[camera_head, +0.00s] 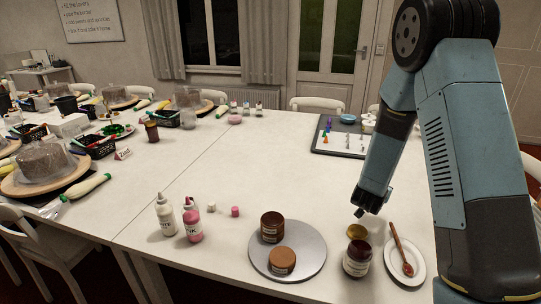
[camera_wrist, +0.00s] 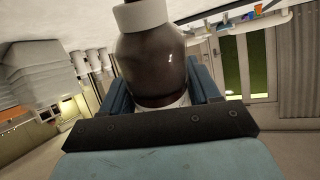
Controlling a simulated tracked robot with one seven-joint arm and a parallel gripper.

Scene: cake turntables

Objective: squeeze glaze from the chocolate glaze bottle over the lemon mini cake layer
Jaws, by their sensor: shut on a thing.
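My gripper (camera_head: 364,203) is shut on a dark brown bottle (camera_wrist: 152,62) with a white collar, seen close up in the wrist view. In that view the room is upside down and the collar end points toward the table, so the bottle is tipped nozzle down. In the head view my gripper hides most of the bottle. The gripper is above the table, right of a grey turntable (camera_head: 312,242). On the turntable stand a dark brown round piece (camera_head: 272,230) and a lighter brown one (camera_head: 283,262), both labelled. I cannot read which is lemon.
A brown jar (camera_head: 356,262) stands below my gripper, with a gold disc (camera_head: 357,232) behind it. A white plate (camera_head: 417,264) holds a wooden spoon (camera_head: 402,247). A white bottle (camera_head: 166,216) and a pink bottle (camera_head: 192,222) stand left. The middle of the table is clear.

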